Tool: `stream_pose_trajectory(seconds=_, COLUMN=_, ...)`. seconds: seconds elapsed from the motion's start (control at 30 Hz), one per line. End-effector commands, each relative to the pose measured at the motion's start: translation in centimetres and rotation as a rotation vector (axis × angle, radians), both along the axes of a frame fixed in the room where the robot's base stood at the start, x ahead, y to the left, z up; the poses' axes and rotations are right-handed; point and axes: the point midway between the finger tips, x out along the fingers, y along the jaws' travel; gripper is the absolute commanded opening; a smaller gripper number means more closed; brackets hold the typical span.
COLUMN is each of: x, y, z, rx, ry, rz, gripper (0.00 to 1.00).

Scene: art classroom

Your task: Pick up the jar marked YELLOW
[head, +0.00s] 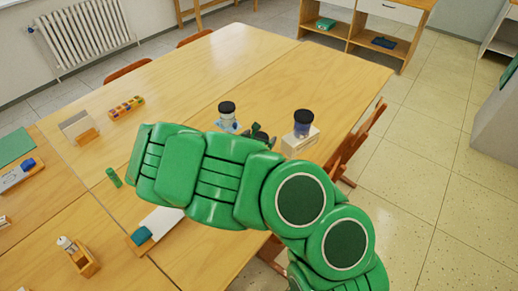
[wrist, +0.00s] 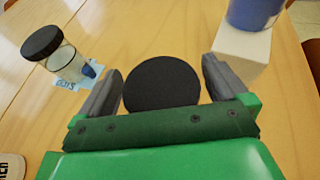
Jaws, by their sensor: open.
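A round black lid (wrist: 162,86), seen from above, lies between the fingers of my gripper (wrist: 161,72) in the wrist view. The fingers are open on either side of it. The jar body under it and any marking are hidden. In the head view my gripper (head: 262,135) is mostly behind my green arm. A clear jar with a black lid (head: 227,113) stands to its left; it also shows in the wrist view (wrist: 60,55), by a blue label whose writing I cannot read. A dark-lidded, blue-purple jar (head: 302,125) stands at right. No YELLOW marking is readable.
The blue-purple jar sits on a pale block (head: 298,144), close to my right finger side. A wooden tabletop (head: 245,60) is clear toward the back. A green cylinder (head: 114,177), a divided holder (head: 127,107) and a card stand (head: 79,127) are at left.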

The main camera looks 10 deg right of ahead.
Motion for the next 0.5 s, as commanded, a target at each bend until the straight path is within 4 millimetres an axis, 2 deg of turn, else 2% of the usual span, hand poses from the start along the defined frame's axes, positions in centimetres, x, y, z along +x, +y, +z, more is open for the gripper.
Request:
stream_pose_trajectory(seconds=0.17, x=0.0, y=0.01, z=0.02, rx=0.0, ry=0.0, rz=0.0, gripper=1.0)
stream_pose_trajectory(seconds=0.5, x=0.01, y=0.04, z=0.04, rx=0.001, ry=-0.001, rz=0.001, gripper=0.48)
